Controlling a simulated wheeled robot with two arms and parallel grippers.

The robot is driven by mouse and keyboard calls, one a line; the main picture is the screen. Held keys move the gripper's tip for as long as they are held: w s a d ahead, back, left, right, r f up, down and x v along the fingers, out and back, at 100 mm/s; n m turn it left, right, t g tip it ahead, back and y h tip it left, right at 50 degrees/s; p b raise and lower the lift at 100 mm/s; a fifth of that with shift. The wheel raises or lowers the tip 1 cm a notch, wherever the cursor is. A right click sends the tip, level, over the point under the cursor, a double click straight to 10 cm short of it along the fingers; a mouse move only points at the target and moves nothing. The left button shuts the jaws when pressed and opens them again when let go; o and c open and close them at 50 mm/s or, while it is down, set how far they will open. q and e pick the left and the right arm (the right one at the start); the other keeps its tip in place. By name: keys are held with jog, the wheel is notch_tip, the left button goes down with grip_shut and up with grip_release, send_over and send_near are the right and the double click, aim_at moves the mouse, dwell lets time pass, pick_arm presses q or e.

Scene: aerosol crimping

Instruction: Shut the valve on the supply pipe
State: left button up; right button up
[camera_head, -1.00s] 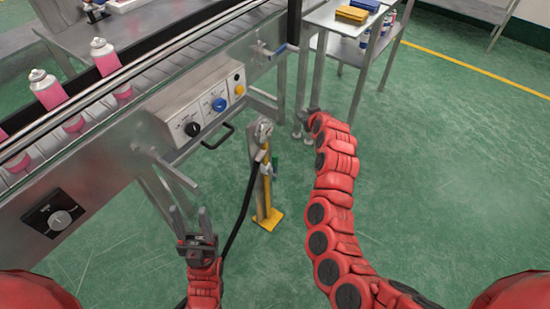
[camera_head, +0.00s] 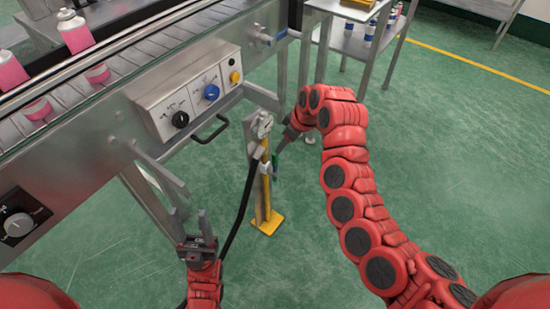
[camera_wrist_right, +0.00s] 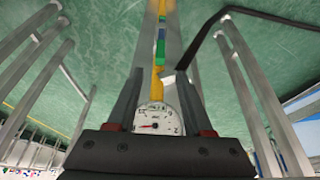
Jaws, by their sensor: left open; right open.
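The yellow supply pipe (camera_head: 264,195) stands upright on a yellow foot beside the conveyor, with a round gauge (camera_head: 262,125) at its top. A small green handle (camera_head: 275,161) shows on the pipe's right side below the gauge. In the right wrist view, a green part (camera_wrist_right: 160,50) lies along the yellow pipe beyond the fingertips. My right gripper (camera_head: 279,149) is open close to the pipe's right side; its fingers frame the gauge (camera_wrist_right: 157,122) in the wrist view. Whether they touch anything is unclear. My left gripper (camera_head: 191,222) is open and empty, left of the pipe.
A control box (camera_head: 193,92) with black, blue and yellow knobs is on the conveyor side, above a handle bar. A black hose (camera_head: 241,208) hangs beside the pipe. Pink cans (camera_head: 75,32) stand on the conveyor. A metal cart (camera_head: 350,46) is behind; green floor at right is clear.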

aim_at(275, 156)
jog(key=b+x, duration=0.1)
jog(key=x, duration=0.9)
grip_shut()
dwell(1.1)
